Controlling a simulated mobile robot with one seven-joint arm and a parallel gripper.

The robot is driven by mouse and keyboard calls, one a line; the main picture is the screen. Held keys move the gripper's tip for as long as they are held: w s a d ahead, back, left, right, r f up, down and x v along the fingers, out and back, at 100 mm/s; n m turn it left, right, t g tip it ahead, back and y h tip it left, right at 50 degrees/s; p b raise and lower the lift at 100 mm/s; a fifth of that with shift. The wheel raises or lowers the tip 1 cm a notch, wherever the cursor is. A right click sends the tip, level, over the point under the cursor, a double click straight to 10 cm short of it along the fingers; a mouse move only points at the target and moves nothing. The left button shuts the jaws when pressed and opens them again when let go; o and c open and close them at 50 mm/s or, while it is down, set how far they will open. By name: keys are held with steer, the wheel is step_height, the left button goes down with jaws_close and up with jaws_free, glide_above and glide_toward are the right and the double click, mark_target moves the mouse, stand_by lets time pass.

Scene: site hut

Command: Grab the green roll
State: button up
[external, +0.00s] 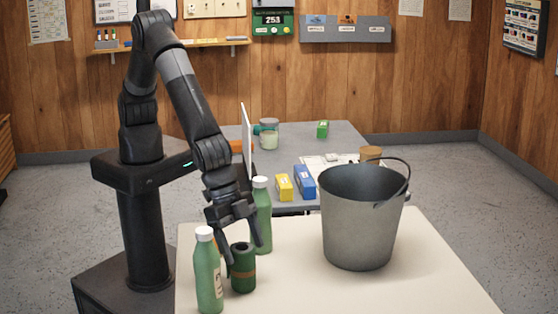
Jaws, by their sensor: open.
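The green roll (243,280) stands upright on the near pale table, a dark green cylinder with a brown band and a dark hole in its top. My gripper (243,254) is open and points down at the roll, with one finger to its left and one at its upper right. I cannot tell whether the fingers touch it. A green bottle with a white cap (208,275) stands just left of the roll. Another green bottle with a white cap (262,222) stands behind it, partly hidden by my gripper.
A grey metal bucket (358,225) stands to the right on the near table (300,285). The near table's front right is clear.

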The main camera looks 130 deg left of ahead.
mark_target(253, 281)
steer(key=x, duration=0.4)
steer(key=shift+s+f, duration=0.2)
steer(key=shift+s, duration=0.2)
steer(key=c, duration=1.1)
steer(key=shift+r, duration=0.15)
